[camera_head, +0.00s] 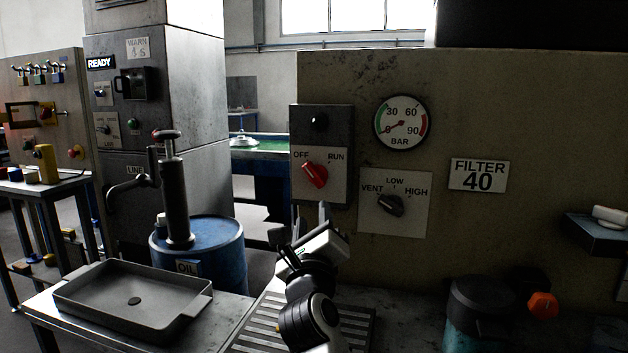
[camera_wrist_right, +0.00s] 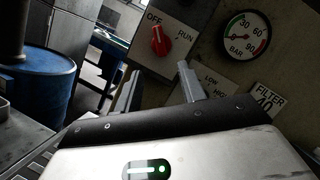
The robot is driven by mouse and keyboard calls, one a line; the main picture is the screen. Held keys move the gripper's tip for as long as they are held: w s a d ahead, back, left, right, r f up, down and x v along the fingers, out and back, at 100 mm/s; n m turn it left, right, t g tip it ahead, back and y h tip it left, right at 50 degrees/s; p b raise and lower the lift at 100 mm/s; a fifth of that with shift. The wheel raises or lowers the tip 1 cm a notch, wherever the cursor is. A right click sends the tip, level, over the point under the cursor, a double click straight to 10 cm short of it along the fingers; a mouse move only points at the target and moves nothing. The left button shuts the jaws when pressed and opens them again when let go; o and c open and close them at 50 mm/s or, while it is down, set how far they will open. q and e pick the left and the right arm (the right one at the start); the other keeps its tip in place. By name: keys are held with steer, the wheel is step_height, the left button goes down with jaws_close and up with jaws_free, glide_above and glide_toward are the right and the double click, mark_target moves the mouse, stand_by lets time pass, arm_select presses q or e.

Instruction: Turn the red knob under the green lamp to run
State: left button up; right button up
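The red knob (camera_head: 314,174) sits on a light plate marked OFF and RUN, on a grey box fixed to the wall. Its pointer tilts up and left toward OFF. The round lamp (camera_head: 319,122) above it looks dark, with no green showing. The knob also shows in the right wrist view (camera_wrist_right: 158,40), beyond the fingertips. My right gripper (camera_head: 303,222) is below and in front of the box, apart from the knob. In the right wrist view its two fingers (camera_wrist_right: 160,82) stand apart with nothing between them. My left gripper is not in view.
A selector plate (camera_head: 415,228) with a black knob and a pressure gauge (camera_head: 401,123) are right of the box. A blue drum (camera_head: 222,262) with a pump and a grey tray (camera_head: 105,310) stand left. A dark canister (camera_head: 482,305) stands right. The space before the box looks free.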

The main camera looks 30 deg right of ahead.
mark_target(314, 179)
steer(key=x, duration=1.3)
steer(key=shift+w+d+r, duration=0.1)
steer(key=shift+w+d, duration=0.05)
steer(key=shift+w, duration=0.1)
jaws_close()
